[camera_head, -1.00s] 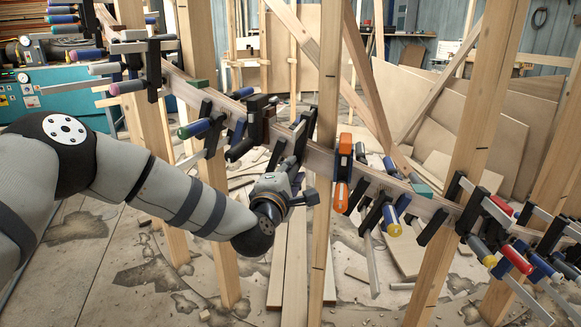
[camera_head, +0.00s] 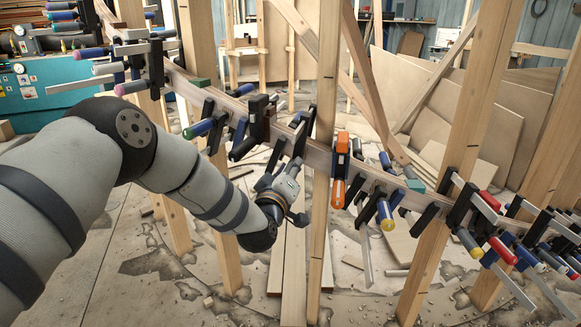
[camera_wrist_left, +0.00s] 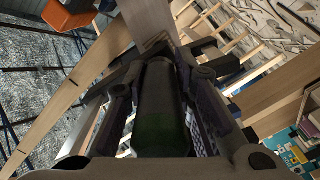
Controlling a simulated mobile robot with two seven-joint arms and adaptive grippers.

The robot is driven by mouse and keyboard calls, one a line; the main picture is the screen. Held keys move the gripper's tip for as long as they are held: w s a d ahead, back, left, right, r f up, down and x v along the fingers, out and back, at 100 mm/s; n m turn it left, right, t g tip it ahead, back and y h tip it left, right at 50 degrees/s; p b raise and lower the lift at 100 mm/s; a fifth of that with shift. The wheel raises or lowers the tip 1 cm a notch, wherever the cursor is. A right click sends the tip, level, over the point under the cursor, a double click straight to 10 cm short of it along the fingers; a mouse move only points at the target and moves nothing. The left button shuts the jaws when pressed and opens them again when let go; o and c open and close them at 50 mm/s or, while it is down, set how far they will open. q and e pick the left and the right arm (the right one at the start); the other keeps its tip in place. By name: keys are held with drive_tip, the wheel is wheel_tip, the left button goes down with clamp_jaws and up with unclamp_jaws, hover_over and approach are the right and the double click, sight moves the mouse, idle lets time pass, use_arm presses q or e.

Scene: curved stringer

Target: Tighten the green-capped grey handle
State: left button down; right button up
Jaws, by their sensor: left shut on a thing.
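The grey handle with a green end (camera_wrist_left: 160,112) lies lengthwise between the fingers of my left gripper in the left wrist view. My left gripper (camera_head: 287,184) is shut on this handle, just below the curved wooden stringer (camera_head: 318,156) in the head view. It also shows in the left wrist view (camera_wrist_left: 158,80), with a finger on each side of the handle. In the head view my gripper hides the handle. The handle's clamp has dark jaws (camera_head: 299,138) across the stringer. My right gripper is not in view.
An orange-handled clamp (camera_head: 341,170) hangs close to the right, beyond an upright post (camera_head: 321,240). A blue-handled clamp with a yellow end (camera_head: 387,214) is farther right. More clamps (camera_head: 205,127) line the stringer to the left. Loose boards (camera_head: 293,270) lie on the floor below.

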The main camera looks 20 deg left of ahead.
use_arm(q)
drive_tip(key=m+p, duration=0.1)
drive_tip(key=m, duration=0.3)
drive_tip(key=shift+r+m, duration=0.15)
drive_tip(key=shift+m, duration=0.15)
drive_tip(key=m, duration=0.4)
drive_tip(key=shift+m+p, duration=0.3)
drive_tip(key=shift+m, duration=0.1)
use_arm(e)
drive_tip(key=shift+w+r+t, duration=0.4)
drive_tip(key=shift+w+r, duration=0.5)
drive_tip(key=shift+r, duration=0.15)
use_arm(q)
drive_tip(key=c, duration=1.3)
unclamp_jaws()
drive_tip(key=shift+c, duration=0.2)
drive_tip(key=s, duration=1.2)
drive_tip(key=shift+d, duration=0.15)
